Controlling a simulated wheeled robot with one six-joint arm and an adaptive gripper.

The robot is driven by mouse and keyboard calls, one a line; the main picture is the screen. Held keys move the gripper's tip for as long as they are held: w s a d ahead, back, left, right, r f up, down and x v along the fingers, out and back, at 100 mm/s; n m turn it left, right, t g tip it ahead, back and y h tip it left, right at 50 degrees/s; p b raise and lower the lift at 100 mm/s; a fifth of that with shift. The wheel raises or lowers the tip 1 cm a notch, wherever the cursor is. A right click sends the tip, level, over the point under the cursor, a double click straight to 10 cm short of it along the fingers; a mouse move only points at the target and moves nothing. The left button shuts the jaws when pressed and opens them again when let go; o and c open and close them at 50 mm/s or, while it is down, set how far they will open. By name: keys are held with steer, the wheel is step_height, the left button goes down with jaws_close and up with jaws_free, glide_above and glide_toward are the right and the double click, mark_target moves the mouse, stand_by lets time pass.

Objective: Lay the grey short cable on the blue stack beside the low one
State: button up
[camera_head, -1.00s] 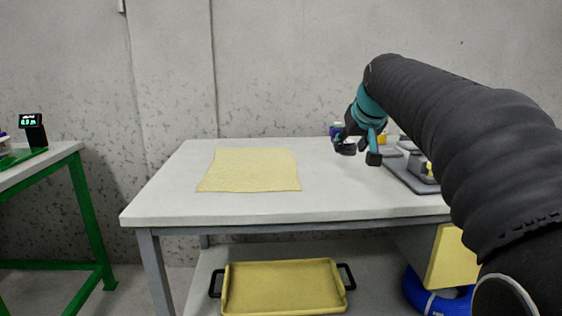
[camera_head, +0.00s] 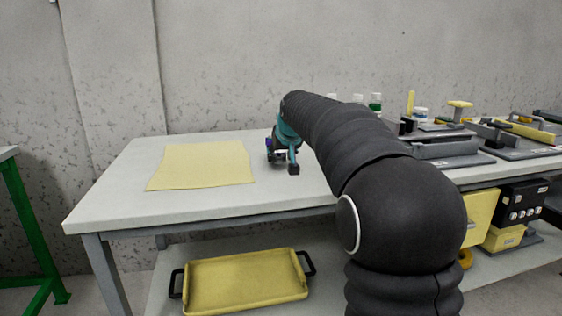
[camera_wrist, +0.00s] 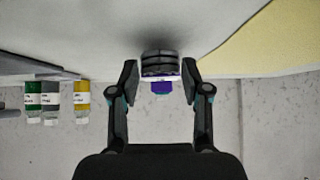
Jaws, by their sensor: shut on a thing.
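My gripper (camera_head: 281,165) is over the bare table, to the right of the yellow mat. In the wrist view its two fingers (camera_wrist: 161,80) close around a dark grey, banded bundle, which I take to be the grey short cable (camera_wrist: 160,63). White and purple show at the bundle's lower edge in that view, and a purple patch (camera_head: 269,144) shows beside the fingers in the head view. I cannot tell whether the purple part belongs to the bundle. No blue stack can be made out now.
A yellow mat (camera_head: 203,165) lies flat on the grey-white table (camera_head: 110,190). Bottles with green, grey and yellow contents (camera_wrist: 82,98) show in the wrist view. Fixtures (camera_head: 445,149) crowd the table's right. A yellow tray (camera_head: 245,284) is on the lower shelf.

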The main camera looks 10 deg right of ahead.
steer(key=shift+f, duration=0.9)
steer(key=o, duration=1.1)
steer(key=shift+o, duration=0.2)
steer(key=v, duration=1.2)
